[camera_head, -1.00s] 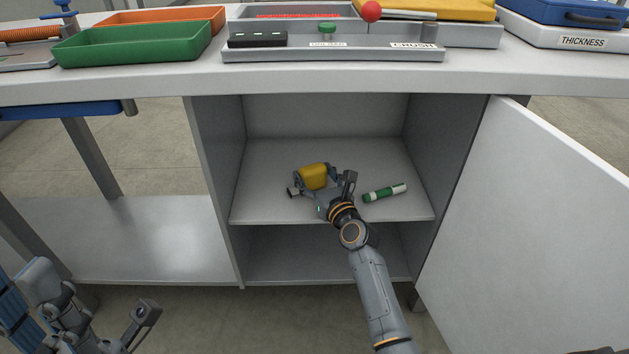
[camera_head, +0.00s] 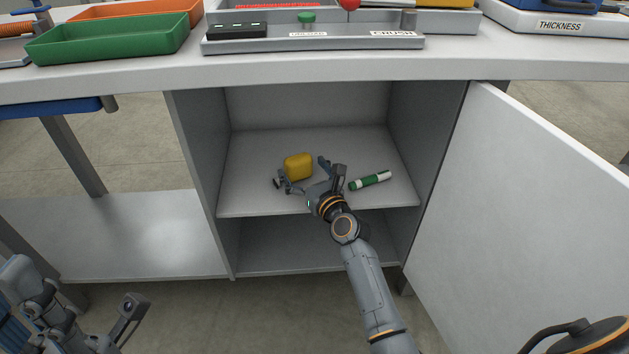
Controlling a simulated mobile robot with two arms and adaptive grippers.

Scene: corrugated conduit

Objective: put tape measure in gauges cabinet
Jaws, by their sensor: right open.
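The yellow tape measure (camera_head: 298,166) sits on the upper shelf of the open cabinet (camera_head: 240,195), left of the middle. My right gripper (camera_head: 308,178) is inside the cabinet, with its open fingers just in front of and to the right of the tape measure. Whether a finger touches it I cannot tell. My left gripper (camera_head: 122,325) is low at the left, outside the cabinet, and its fingers do not show clearly.
A green and white cylinder (camera_head: 370,180) lies on the shelf right of my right gripper. The cabinet door (camera_head: 540,210) stands open at the right. The worktop (camera_head: 330,70) above carries a green tray (camera_head: 110,38) and a grey CRUSH tray (camera_head: 315,44).

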